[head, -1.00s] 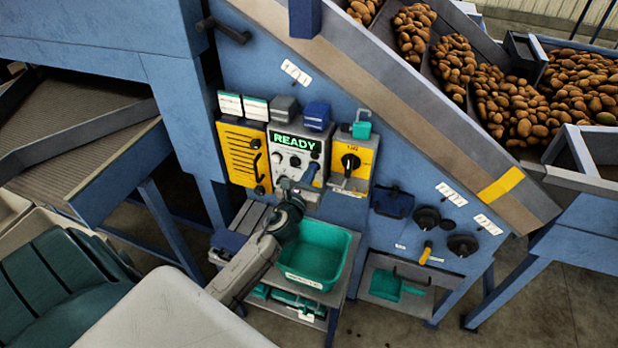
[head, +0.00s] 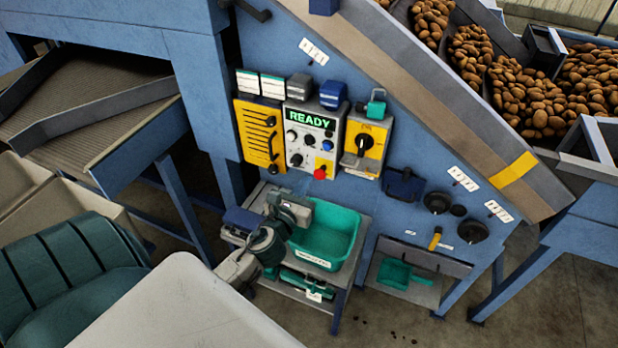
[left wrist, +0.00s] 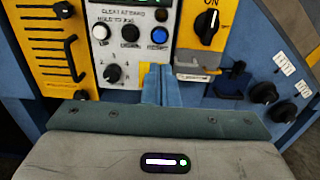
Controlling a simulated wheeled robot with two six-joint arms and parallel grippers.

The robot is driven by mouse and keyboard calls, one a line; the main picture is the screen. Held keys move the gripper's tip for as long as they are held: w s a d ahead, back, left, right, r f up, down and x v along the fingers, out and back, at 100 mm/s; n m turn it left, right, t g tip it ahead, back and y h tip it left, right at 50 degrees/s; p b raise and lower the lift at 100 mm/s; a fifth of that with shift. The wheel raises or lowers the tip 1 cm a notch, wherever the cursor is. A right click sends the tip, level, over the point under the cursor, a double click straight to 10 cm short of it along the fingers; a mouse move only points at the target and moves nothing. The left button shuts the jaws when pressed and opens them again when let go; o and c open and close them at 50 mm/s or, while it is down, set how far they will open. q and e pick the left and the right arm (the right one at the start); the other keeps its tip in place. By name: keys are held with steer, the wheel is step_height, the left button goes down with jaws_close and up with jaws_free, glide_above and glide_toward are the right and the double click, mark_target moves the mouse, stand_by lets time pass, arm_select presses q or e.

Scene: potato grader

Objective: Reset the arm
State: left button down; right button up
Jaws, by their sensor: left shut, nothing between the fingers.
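My left arm reaches up from the bottom of the head view. Its left gripper (head: 300,186) is in front of the machine, just below the control panel (head: 298,160) and over the back of the green tray (head: 325,233). In the left wrist view the blue fingers (left wrist: 157,84) are together with nothing between them. They point at the lower part of the grey panel and look apart from it, though the gap is hard to judge. The panel's display (head: 310,119) reads READY in green. A blue button (left wrist: 159,36) is labelled RESET. My right gripper is not in view.
A yellow slider box (head: 258,130) and a yellow switch box (head: 366,146) flank the panel. A small shelf cart (head: 340,290) holds the tray. A sloped conveyor (head: 440,110) crosses above. Potatoes (head: 520,95) lie at upper right.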

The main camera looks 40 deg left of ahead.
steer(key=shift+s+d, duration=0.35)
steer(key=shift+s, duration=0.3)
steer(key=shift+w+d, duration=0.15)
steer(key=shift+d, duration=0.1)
